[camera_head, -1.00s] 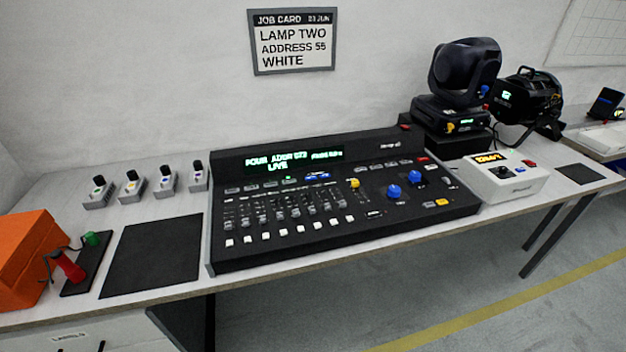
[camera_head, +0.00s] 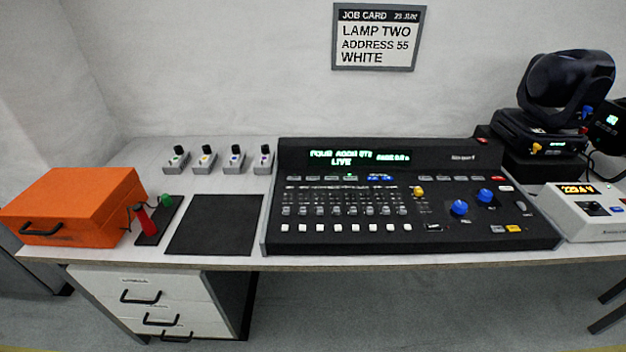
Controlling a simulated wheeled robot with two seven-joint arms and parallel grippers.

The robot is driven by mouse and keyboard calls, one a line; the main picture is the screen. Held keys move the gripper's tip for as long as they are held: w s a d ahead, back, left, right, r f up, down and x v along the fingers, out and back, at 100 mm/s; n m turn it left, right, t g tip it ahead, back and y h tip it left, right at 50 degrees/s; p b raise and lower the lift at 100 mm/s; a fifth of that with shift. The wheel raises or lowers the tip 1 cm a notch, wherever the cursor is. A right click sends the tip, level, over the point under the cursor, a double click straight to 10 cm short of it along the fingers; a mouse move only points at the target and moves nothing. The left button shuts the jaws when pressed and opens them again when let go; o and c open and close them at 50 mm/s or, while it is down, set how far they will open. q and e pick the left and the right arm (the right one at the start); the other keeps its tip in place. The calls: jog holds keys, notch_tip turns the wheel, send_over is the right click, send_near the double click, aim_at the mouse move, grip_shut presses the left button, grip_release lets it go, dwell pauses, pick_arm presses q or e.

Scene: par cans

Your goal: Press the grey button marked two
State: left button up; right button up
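A black lighting console (camera_head: 272,240) stands on the bench, right of the picture's middle. Its display (camera_head: 345,158) shows green text that seems to read "FOUR" and "LIVE". Below the display is a row of small grey buttons, with a green light near the fourth. The second grey button from the left (camera_head: 314,178) is in plain view, but button markings are too small to read. Neither of my grippers shows.
A job card (camera_head: 378,58) on the wall reads lamp two, address 55, white. An orange case (camera_head: 75,205), a black mat (camera_head: 215,225) and several small lamp units (camera_head: 236,160) are left of the console. A moving-head lamp (camera_head: 565,80) and white box (camera_head: 590,225) are right.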

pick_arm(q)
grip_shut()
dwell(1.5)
